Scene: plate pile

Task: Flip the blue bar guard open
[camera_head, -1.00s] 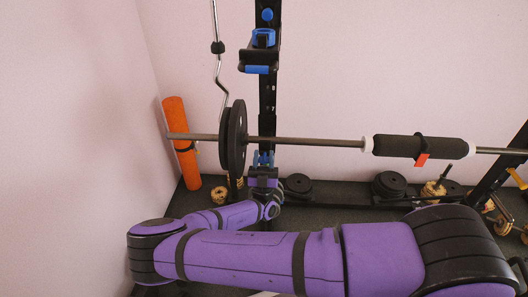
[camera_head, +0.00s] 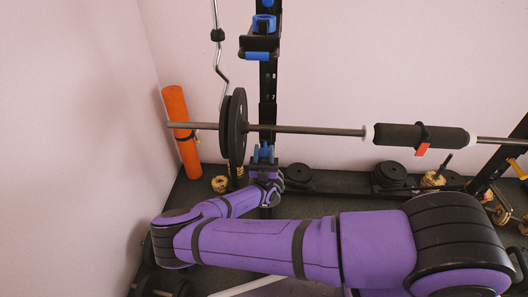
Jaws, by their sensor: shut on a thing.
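My gripper (camera_head: 264,161) is at the front of the black rack post (camera_head: 268,100), just below the barbell (camera_head: 305,129). Small blue parts of the blue bar guard (camera_head: 265,152) show at its fingertips. The gripper looks shut on this guard; the contact is small and partly hidden by my wrist. The guard's exact angle is hard to make out. Higher on the same post is a black holder (camera_head: 259,43) with blue pads, apart from my gripper.
Black plates (camera_head: 237,126) hang on the barbell left of the post, and a black pad (camera_head: 398,136) wraps it at right. An orange roll (camera_head: 182,132) leans at the left wall. More plates (camera_head: 390,174) lie along the floor rail.

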